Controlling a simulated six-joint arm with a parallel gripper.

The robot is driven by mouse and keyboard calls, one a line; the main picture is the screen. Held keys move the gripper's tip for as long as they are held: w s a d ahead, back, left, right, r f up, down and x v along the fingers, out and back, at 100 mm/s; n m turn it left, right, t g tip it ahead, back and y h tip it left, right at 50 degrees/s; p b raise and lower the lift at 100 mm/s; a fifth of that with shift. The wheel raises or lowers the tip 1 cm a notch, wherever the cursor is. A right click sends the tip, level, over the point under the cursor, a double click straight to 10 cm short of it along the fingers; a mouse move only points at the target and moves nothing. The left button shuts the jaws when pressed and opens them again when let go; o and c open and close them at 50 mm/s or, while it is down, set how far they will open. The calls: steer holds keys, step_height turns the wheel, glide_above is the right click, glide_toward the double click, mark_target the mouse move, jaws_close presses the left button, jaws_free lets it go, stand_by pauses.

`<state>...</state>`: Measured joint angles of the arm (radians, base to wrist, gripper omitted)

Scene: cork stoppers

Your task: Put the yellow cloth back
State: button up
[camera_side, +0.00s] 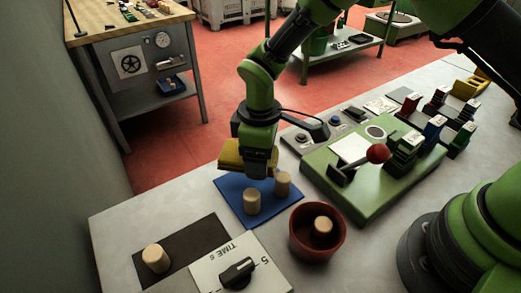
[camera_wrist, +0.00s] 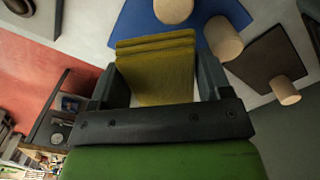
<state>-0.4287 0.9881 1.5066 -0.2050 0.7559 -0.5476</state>
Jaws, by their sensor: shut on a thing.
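The folded yellow cloth (camera_side: 232,153) is held in my gripper (camera_side: 257,168) above the far edge of the blue mat in the side view. In the wrist view the cloth (camera_wrist: 158,68) sits between the two dark fingers of my gripper (camera_wrist: 157,85). The blue mat (camera_side: 232,187) carries two cork stoppers, one in front (camera_side: 252,201) and one to the right (camera_side: 283,184). My gripper hides part of the cloth in the side view. I cannot tell how far it is above the table.
A dark mat (camera_side: 205,243) with one cork (camera_side: 155,258) lies front left, by a dial panel (camera_side: 255,270). A red-brown pot (camera_side: 310,250) holds a cork (camera_side: 322,227). A green board (camera_side: 375,205) with a red-knobbed lever (camera_side: 378,153) stands right. Grey table is bare at left.

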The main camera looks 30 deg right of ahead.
steer(key=shift+f, duration=0.3)
steer(key=o, duration=1.2)
steer(key=s+d+r+m+t+y, duration=0.1)
steer(key=d+r+m, duration=0.1)
steer(key=r, duration=0.8)
steer(key=s+d+r+m+t, duration=0.1)
steer(key=s+d+r, duration=0.1)
steer(key=r, duration=0.8)
steer(key=s+d+r+m+t, duration=0.2)
steer(key=s+d+r+m, duration=0.1)
steer(key=s, duration=0.5)
steer(key=s+d+r+m+t+y, duration=0.1)
steer(key=s+d+r+m+t, duration=0.1)
steer(key=s+d+m, duration=0.3)
steer(key=shift+s+d+r+m+t, duration=0.35)
steer(key=shift+s+m+t, duration=0.25)
steer(key=shift+s+m, duration=0.8)
